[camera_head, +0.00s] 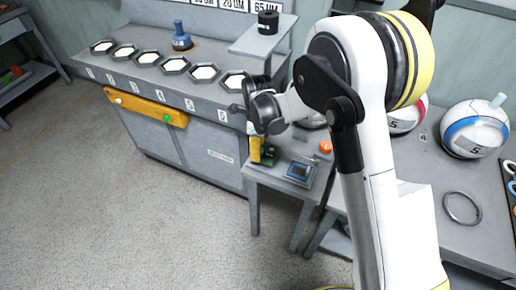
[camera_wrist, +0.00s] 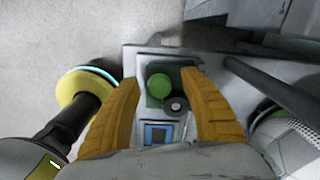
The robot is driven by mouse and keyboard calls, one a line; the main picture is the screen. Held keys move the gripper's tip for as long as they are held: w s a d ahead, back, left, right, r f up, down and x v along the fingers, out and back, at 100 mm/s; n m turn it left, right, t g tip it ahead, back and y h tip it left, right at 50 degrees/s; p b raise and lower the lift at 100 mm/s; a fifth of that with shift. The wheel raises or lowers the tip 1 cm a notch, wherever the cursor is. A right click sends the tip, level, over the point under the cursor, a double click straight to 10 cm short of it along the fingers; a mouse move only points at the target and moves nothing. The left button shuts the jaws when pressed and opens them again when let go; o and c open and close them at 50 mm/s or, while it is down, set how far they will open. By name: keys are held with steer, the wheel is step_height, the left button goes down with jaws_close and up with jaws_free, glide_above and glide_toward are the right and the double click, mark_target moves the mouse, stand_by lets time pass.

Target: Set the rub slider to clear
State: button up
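I cannot identify the rub slider with certainty; no label reading rub or clear is legible. An orange panel (camera_head: 147,106) on the grey cabinet's front carries a pale knob at its left and a green button at its right. My gripper (camera_wrist: 159,80) is open, with its two yellow fingers apart on either side of a small green device (camera_wrist: 188,76). That device has a round green top and a dark round part beside it. Nothing shows held between the fingers. In the head view my gripper (camera_head: 254,148) is partly hidden by the arm, above the small grey table.
A blue-screened box (camera_head: 299,171) and an orange knob (camera_head: 325,146) are on the small table. Several hexagonal trays and a blue weight-like object (camera_head: 181,38) stand on the cabinet. Striped balls (camera_head: 475,130) and a ring (camera_head: 462,208) lie on the right bench.

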steer(key=shift+r, duration=0.1)
step_height(320, 180, up, 7)
steer(key=shift+r, duration=0.15)
stand_by(0.6)
